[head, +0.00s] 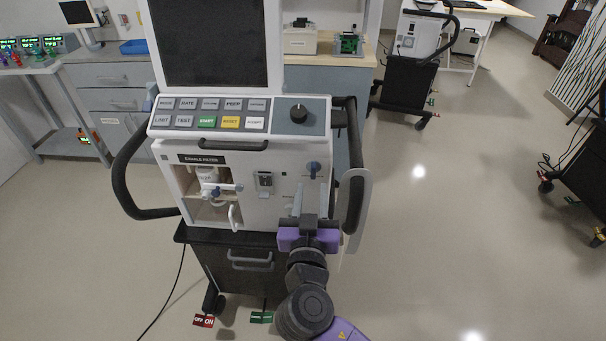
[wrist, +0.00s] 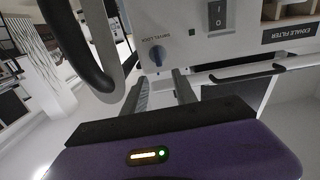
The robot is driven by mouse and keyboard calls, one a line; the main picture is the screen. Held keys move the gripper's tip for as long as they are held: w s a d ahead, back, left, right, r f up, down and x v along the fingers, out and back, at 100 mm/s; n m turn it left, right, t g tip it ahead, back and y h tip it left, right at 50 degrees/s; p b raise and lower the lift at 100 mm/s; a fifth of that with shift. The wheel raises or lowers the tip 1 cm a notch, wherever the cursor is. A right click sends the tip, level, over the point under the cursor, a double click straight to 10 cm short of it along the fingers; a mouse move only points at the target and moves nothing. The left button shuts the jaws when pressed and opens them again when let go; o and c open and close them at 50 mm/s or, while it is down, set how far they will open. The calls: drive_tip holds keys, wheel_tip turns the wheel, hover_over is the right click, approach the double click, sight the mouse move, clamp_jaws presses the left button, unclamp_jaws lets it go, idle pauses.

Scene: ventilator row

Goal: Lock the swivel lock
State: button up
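My gripper (head: 309,196) is just below and in front of the knob in the head view. In the wrist view my gripper (wrist: 161,78) has its two grey fingers apart, with nothing between them. The fingertips point toward the knob and appear short of it.
The ventilator's black side handle (head: 353,190) runs close to the right of my gripper, and it shows large in the wrist view (wrist: 82,50). A rocker switch (wrist: 217,14) and the exhale filter bay (head: 210,190) are nearby. Open floor (head: 450,230) lies to the right.

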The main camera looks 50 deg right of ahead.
sight(314, 169)
drive_tip(key=shift+p+x, duration=0.9)
drive_tip(key=shift+x, duration=3)
drive_tip(key=shift+f, duration=0.1)
clamp_jaws()
